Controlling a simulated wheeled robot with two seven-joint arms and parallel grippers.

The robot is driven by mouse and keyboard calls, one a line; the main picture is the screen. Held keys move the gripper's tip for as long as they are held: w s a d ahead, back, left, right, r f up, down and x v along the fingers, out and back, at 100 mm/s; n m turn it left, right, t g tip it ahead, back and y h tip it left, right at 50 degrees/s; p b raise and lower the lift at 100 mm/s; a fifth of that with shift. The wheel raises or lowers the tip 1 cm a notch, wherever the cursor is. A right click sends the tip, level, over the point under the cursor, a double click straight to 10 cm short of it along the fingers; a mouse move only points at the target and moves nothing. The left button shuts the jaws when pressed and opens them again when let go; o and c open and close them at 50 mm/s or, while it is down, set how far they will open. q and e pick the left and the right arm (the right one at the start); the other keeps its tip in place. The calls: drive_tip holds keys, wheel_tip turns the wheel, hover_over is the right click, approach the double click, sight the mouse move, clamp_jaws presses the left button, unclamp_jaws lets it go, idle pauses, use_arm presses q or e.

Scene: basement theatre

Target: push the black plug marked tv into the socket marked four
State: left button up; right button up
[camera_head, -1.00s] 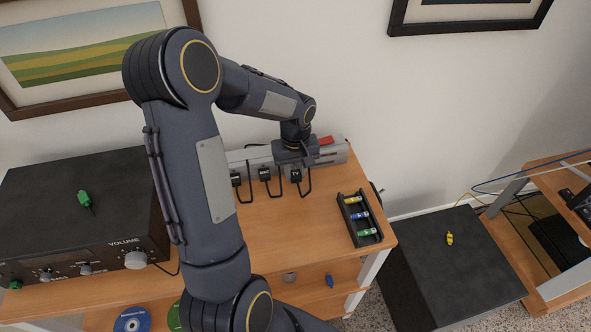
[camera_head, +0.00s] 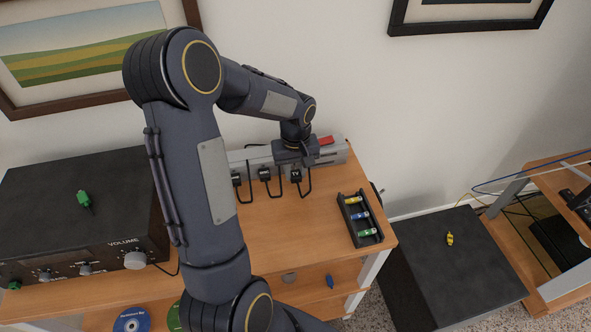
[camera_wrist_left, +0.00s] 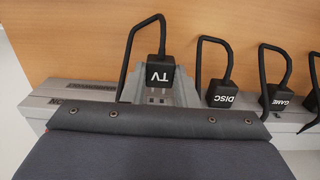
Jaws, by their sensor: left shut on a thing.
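The black plug marked TV (camera_head: 296,176) is at the front of the grey power strip (camera_head: 335,155), with its black cord looping onto the tabletop. My left gripper (camera_head: 296,166) is over the strip and shut on this plug. In the left wrist view the TV plug (camera_wrist_left: 157,71) shows its white letters upside down, with the grey fingers around it and the strip (camera_wrist_left: 90,93) behind. Small slots show just below the plug. How far the plug is in, and the socket marked four, I cannot make out. My right gripper is out of view.
The DISC plug (camera_wrist_left: 221,94) and GAME plug (camera_wrist_left: 274,97) stand beside it along the strip. A black battery tray (camera_head: 344,216) is at the right of the wooden tabletop (camera_head: 290,225). A black amplifier (camera_head: 75,210) stands at the left.

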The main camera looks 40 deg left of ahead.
use_arm(q)
drive_tip(key=shift+w+a, duration=0.1)
idle(0.6)
drive_tip(key=shift+w+a, duration=0.2)
drive_tip(key=shift+a, duration=0.05)
drive_tip(key=shift+w+a, duration=0.5)
drive_tip(key=shift+a, duration=0.15)
drive_tip(key=o, duration=1.1)
drive_tip(key=shift+c, duration=0.2)
wheel_tip(320, 180, up, 8)
drive_tip(key=shift+p, duration=0.3)
